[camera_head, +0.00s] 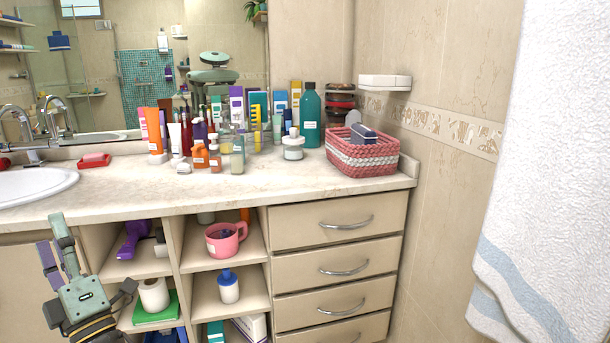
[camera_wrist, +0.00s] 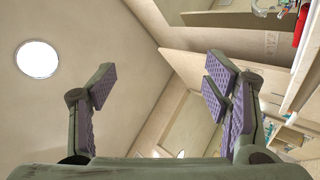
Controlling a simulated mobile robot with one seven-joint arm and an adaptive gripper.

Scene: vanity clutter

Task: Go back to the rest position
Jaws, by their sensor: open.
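My gripper (camera_head: 54,240) is at the lower left of the head view, in front of the cabinet and below the counter's front edge. Its fingers point upward. In the wrist view the two purple-padded fingers (camera_wrist: 161,84) stand wide apart with nothing between them. The gripper is open, empty and apart from the counter (camera_head: 300,187). The lower part of the arm is out of the frame.
The sink (camera_head: 30,186) is left on the counter, with a red soap dish (camera_head: 94,163) beside it. Bottles and tubes crowd the back. A pink woven basket (camera_head: 362,157) stands right. Open shelves hold a pink mug (camera_head: 225,240). A towel (camera_head: 555,170) hangs right.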

